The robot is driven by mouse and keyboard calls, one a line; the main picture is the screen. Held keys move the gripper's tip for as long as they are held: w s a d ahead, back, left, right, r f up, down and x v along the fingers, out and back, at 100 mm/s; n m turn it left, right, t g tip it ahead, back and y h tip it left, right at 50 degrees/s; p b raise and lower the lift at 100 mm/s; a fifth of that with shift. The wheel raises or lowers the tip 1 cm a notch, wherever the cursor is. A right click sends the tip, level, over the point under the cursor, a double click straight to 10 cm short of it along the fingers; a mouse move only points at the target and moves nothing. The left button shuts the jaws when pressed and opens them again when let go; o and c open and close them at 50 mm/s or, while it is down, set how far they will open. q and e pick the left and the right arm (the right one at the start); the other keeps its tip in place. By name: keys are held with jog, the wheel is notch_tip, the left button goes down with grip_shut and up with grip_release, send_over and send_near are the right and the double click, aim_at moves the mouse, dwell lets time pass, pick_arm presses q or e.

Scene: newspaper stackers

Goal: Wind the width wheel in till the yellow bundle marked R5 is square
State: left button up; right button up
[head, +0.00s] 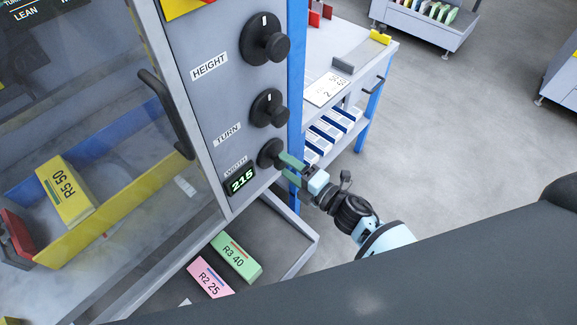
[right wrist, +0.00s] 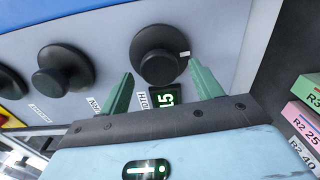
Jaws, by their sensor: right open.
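The width wheel (head: 270,153) is a black knob with a white mark, the lowest of three on the grey panel. It also shows in the right wrist view (right wrist: 163,55). The green display (head: 241,180) below it reads 215. My right gripper (head: 289,166) is open at the wheel, its green fingers apart on either side in the wrist view; contact cannot be told. The yellow bundle (head: 67,192) marked R5 50 lies behind a clear pane, between a blue wall (head: 100,128) and a yellow wall (head: 120,208). I cannot tell if it is exactly square. My left gripper is not in view.
The TURN knob (head: 268,108) and HEIGHT knob (head: 267,40) sit above the wheel. A black door handle (head: 165,112) stands out left of them. Green R3 40 (head: 236,257) and pink R2 25 (head: 210,278) bundles lie below.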

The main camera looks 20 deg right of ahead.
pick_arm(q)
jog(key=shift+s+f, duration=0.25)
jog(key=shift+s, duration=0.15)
pick_arm(e)
jog(key=v, duration=0.7)
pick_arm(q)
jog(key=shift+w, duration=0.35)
pick_arm(e)
jog(key=shift+s, duration=0.1)
